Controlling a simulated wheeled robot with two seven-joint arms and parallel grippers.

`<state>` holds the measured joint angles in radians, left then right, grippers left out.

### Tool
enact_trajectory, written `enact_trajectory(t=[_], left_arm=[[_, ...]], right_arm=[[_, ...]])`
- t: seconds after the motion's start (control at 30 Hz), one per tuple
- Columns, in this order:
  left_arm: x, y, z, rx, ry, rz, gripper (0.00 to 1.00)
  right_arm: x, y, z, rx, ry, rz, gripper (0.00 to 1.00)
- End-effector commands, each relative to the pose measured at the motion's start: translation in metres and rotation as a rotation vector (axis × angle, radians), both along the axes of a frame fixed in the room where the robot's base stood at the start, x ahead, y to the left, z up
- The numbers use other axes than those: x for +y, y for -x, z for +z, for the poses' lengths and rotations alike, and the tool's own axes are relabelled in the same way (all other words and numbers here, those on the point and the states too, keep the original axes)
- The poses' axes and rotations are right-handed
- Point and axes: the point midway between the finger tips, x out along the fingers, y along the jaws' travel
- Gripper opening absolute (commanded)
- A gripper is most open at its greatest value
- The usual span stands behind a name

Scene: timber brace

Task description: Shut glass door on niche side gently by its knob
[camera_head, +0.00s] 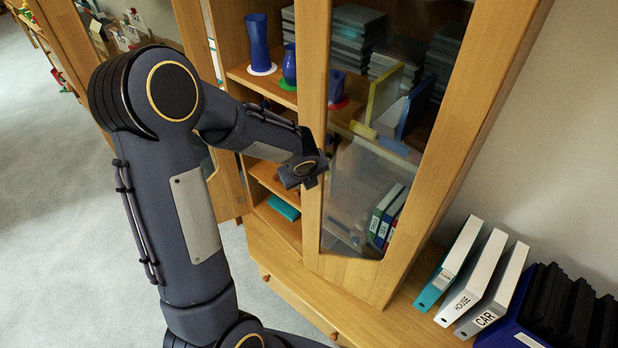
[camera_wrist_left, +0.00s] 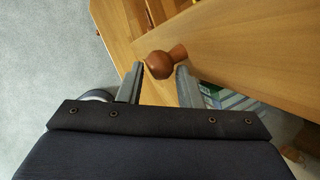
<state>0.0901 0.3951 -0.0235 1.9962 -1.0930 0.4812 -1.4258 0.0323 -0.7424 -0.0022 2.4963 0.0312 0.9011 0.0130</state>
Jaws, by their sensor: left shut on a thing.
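The glass door (camera_head: 312,60) has a light wood frame around a tall pane and stands at the cabinet's right part. Whether a gap is left at its edge I cannot tell. Its reddish-brown round knob (camera_wrist_left: 160,65) shows in the left wrist view, on the wood of the frame. My left gripper (camera_wrist_left: 160,74) has one finger on each side of the knob and is shut on it. In the head view my left gripper (camera_head: 318,163) is at the door's left stile, and the knob is hidden there. My right gripper is not in view.
Open shelves left of the door hold blue vases (camera_head: 257,42) and a teal book (camera_head: 283,207). Another wooden door (camera_head: 223,185) stands open behind my arm. White binders (camera_head: 473,275) and a dark blue box (camera_head: 508,325) stand on the ledge at right. Grey floor is clear at left.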

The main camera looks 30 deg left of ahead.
Motion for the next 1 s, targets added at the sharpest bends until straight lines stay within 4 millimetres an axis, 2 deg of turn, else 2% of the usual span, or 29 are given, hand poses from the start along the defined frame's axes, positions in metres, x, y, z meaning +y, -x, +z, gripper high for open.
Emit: enact_trajectory(t=[0.03,0.47,0.5,0.63,1.0], left_arm=[[0.0153,-0.002,0.0041,-0.006,-0.018,0.032,0.0],[0.0166,-0.0025,0.0045,-0.008,-0.02,0.033,0.0],[0.0166,-0.0026,0.0045,-0.008,-0.02,0.033,0.33],[0.0165,-0.0027,0.0045,-0.008,-0.02,0.033,0.5],[0.0159,-0.0032,0.0043,-0.01,-0.017,0.032,0.51]], right_arm=[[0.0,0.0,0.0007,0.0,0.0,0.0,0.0],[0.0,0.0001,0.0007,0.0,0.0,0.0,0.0],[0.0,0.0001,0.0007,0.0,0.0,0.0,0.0],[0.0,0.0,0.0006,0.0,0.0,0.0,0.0],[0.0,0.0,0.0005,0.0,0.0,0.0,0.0]])
